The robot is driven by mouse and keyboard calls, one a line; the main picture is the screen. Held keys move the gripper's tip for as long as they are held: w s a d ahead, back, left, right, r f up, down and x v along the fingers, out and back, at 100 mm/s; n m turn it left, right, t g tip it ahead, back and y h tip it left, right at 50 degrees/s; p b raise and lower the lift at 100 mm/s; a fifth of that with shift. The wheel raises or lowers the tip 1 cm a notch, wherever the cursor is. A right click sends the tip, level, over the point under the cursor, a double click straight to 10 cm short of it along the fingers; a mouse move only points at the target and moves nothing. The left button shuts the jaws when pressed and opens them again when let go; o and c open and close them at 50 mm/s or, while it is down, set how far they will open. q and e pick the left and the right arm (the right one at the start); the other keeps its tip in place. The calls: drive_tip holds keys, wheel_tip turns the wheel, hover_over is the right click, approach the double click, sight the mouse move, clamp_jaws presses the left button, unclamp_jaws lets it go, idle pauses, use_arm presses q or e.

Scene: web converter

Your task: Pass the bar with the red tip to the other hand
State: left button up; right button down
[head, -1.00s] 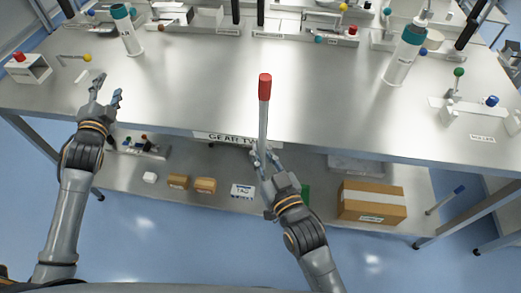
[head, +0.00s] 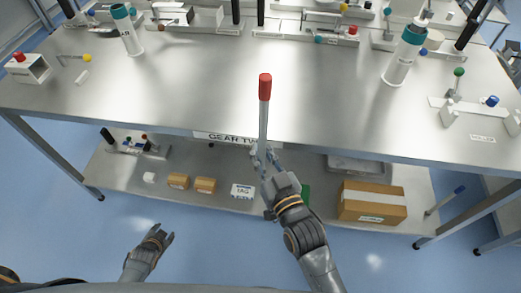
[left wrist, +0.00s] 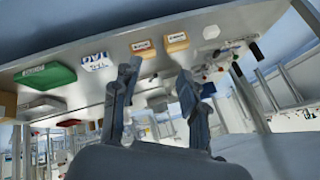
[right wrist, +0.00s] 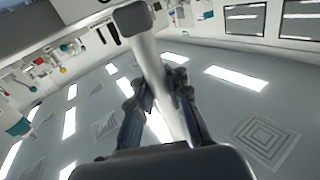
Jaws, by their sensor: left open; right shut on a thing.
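The bar (head: 263,122) is a grey rod with a red tip (head: 265,86), upright in the head view. My right gripper (head: 265,160) is shut on the bar's lower part in front of the table's near edge. In the right wrist view the bar (right wrist: 158,70) runs between the fingers (right wrist: 158,100). My left gripper (head: 160,236) is open and empty at the lower left, well apart from the bar. In the left wrist view its two fingers (left wrist: 158,95) stand apart with nothing between them.
The metal table (head: 190,95) has a clear middle. White cylinders stand at its left (head: 127,32) and right (head: 404,58). The lower shelf (head: 215,165) carries small boxes and a large cardboard box (head: 371,201). Blue floor is free in front.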

use_arm(q)
drive_tip(key=s+d+f+n+g, duration=0.1)
drive_tip(key=s+d+f, duration=0.3)
drive_tip(key=s, duration=0.5)
drive_tip(key=s+d+f+n+g+h, duration=0.1)
drive_tip(key=s+d+f+g, duration=0.2)
drive_tip(key=s, duration=0.6)
drive_tip(key=s+d+f+n+g+h, duration=0.1)
drive_tip(key=s+d+f+g, duration=0.1)
drive_tip(key=s+d+f, duration=0.4)
drive_tip(key=s, duration=0.4)
drive_tip(key=shift+d+f, duration=0.2)
drive_tip(key=shift+d, duration=0.2)
